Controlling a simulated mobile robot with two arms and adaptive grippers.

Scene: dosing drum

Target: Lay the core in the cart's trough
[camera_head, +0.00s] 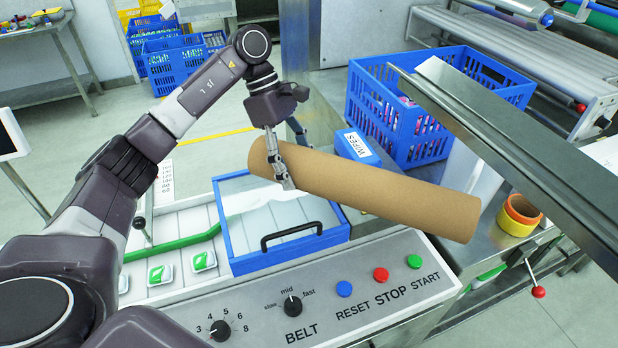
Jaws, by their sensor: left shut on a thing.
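The core is a long brown cardboard tube (375,190). My left gripper (283,158) is shut on it near its left end, with one finger in front of the tube. The core is held in the air, sloping down to the right in the picture, above the blue-framed hatch and the control panel. A long grey metal channel (500,130), which looks like the cart's trough, runs diagonally at the right, apart from the core. Its inside is only partly visible. My right gripper is not in view.
A blue crate (440,95) stands behind the core, with a blue wipes box (356,147) beside it. Yellow and orange tape rolls (519,215) sit near the core's right end. The control panel (320,300) has several buttons. A blue-framed hatch (228,235) lies below.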

